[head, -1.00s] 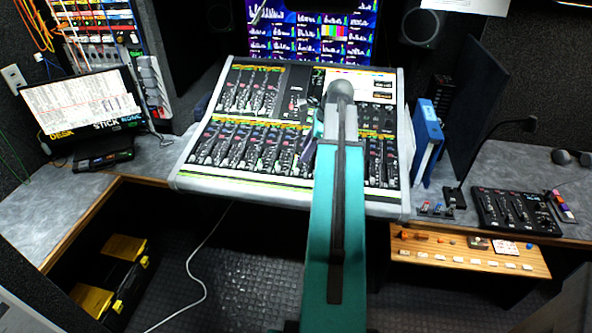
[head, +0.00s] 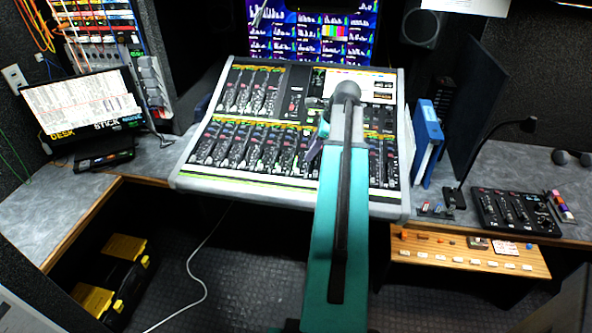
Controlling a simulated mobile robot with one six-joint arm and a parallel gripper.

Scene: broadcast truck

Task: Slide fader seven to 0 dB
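The mixing console (head: 240,182) stands in the middle of the head view, a sloped grey-framed desk with an upper and a lower bank of dark fader strips. The lower fader bank (head: 245,145) runs from the left edge to behind my teal arm. I cannot read channel numbers, so fader seven is not certain; counted from the left, it lies close to the arm's left edge. My gripper (head: 313,148) is mostly hidden behind my arm, over the lower bank. A small dark part of it shows at the arm's left side. Its fingers and any contact with a fader cannot be made out.
A screen with meters (head: 315,38) stands behind the console. Blue binders (head: 427,135) stand close to its right edge. A small mixer (head: 515,212) and a gooseneck lamp (head: 525,124) are on the right desk. A laptop-like display (head: 85,105) is at left.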

